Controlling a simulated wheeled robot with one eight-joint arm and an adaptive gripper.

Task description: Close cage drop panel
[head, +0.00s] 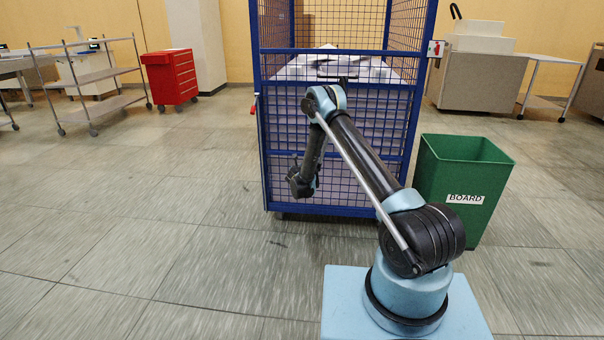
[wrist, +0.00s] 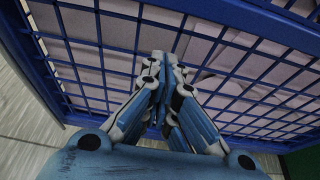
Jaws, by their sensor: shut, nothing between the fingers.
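The blue mesh cage (head: 259,130) stands upright in front of me in the head view. Mesh covers its lower front (head: 375,165), while the upper front looks open above a blue crossbar (head: 350,51). I cannot tell the drop panel's exact edges or whether it hangs over the lower front. In the wrist view, my gripper (wrist: 160,62) is shut and empty, its fingertips close to blue mesh (wrist: 100,60); contact cannot be told. In the head view, the end of my arm hangs before the cage's lower left front, and the fingers are not clear there.
White stacks (head: 300,68) fill the cage's lower part. A green bin (head: 465,185) marked BOARD stands close to its right. A red drawer cabinet (head: 170,78) and a grey trolley (head: 92,80) stand at the back left. The floor left of the cage is clear.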

